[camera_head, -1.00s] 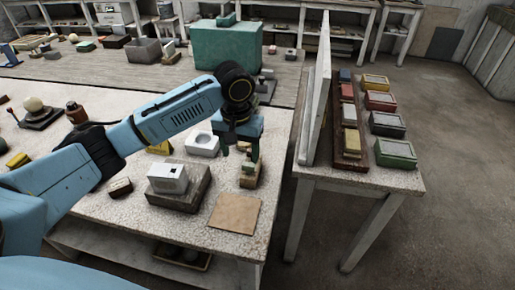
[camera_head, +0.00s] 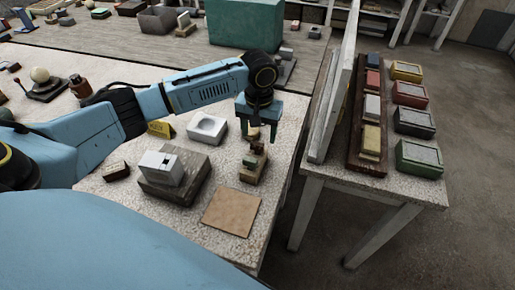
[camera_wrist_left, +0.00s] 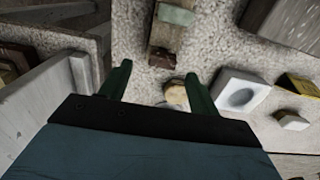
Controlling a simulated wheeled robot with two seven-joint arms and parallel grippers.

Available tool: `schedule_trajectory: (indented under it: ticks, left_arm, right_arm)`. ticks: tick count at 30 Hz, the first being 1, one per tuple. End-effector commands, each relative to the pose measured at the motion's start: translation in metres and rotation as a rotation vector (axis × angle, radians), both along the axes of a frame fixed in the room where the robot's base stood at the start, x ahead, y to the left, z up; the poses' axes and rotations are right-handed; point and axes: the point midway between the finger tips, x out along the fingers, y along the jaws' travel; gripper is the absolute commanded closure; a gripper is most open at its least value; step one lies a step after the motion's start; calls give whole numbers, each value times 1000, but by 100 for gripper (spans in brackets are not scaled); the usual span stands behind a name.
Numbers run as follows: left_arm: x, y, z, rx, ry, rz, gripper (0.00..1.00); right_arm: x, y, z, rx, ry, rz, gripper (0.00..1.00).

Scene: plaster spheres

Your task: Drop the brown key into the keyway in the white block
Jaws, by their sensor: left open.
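The white block (camera_head: 161,167) with a slot in its top sits on a grey-brown base on the speckled table. What looks like the brown key (camera_head: 257,147) stands at the far end of a small wooden stand (camera_head: 249,178), right of the white block. In the left wrist view a brown piece (camera_wrist_left: 162,58) shows on that stand. My left gripper (camera_head: 262,132), green-fingered, is open and empty just behind and above the brown piece. In the left wrist view its fingers (camera_wrist_left: 159,88) are spread apart, with a round tan-topped thing beyond them. My right gripper is not in view.
A white dished block (camera_head: 207,129) and a yellow sign (camera_head: 160,129) stand left of the gripper. A tan mat (camera_head: 231,212) lies in front of the stand. An upright white panel (camera_head: 335,100) bounds the right side. A small dark block (camera_head: 117,171) is at left.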

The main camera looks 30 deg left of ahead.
Motion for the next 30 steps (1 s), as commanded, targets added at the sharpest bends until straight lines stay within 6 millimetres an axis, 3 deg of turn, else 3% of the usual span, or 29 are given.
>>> schedule_trajectory:
  ticks: [3, 9, 19, 30]
  left_arm:
    - [-2, 2, -16, 2, 5, 1, 38]
    - [-3, 4, -44, 1, 3, 0, 38]
    - [-3, 4, -51, 1, 1, -1, 38]
    - [-3, 3, -51, 1, 1, -1, 85]
  right_arm:
    - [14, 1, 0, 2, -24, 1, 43]
    - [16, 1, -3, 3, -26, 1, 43]
    - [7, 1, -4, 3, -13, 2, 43]
    - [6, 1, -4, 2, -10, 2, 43]
